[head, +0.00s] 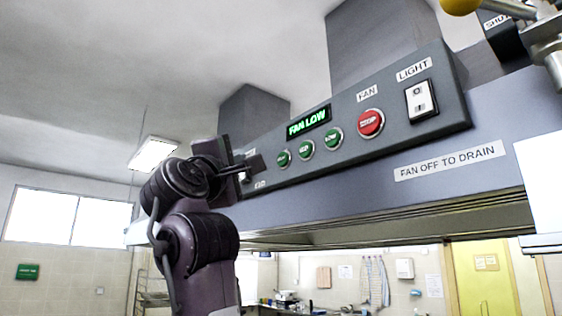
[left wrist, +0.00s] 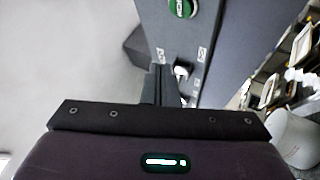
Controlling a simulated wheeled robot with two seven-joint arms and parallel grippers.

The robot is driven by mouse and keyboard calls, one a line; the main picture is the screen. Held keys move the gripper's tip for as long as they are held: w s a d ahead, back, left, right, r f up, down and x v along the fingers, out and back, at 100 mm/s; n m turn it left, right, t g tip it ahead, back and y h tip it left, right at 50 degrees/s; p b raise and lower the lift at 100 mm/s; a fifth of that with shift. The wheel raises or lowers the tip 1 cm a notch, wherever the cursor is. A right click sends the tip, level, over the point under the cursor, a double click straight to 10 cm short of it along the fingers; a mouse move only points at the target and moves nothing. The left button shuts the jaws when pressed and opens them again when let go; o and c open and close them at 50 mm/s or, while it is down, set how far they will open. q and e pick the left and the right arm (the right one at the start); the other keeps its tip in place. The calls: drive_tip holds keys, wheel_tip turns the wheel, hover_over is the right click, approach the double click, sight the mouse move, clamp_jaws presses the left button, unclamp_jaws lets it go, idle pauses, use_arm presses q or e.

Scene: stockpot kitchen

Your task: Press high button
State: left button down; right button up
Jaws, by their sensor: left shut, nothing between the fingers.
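The dark control panel (head: 435,65) on the hood has a row of three green buttons and a red stop button (head: 370,122). The leftmost green button (head: 284,158), the middle one (head: 306,149) and the right one (head: 333,138) have lettering too small to read surely. The display (head: 309,123) reads FAN LOW. My left gripper (head: 258,163) is shut and empty, just left of the leftmost green button; I cannot tell whether it touches the panel. In the left wrist view the fingers (left wrist: 160,84) are apart from a green button (left wrist: 182,8) at the top edge.
A light switch (head: 421,100) sits at the panel's right end. A white switch (left wrist: 182,72) at the panel's left end is partly hidden by my gripper. A yellow knob (head: 461,4) and metal fitting (head: 548,40) are at upper right. Space before the panel's middle looks clear.

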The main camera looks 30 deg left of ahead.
sight(283, 159)
use_arm(q)
drive_tip(key=shift+s+a+r+n+y, duration=0.2)
drive_tip(key=shift+s+r+n+y, duration=0.15)
drive_tip(key=shift+s+r, duration=0.85)
drive_tip(key=shift+w, duration=0.15)
drive_tip(key=w+d+p, duration=0.2)
drive_tip(key=w+d, duration=0.1)
drive_tip(key=w, duration=0.5)
drive_tip(key=shift+d, duration=0.2)
idle(1.1)
drive_tip(key=shift+w+d, duration=0.2)
drive_tip(key=shift+w, duration=0.2)
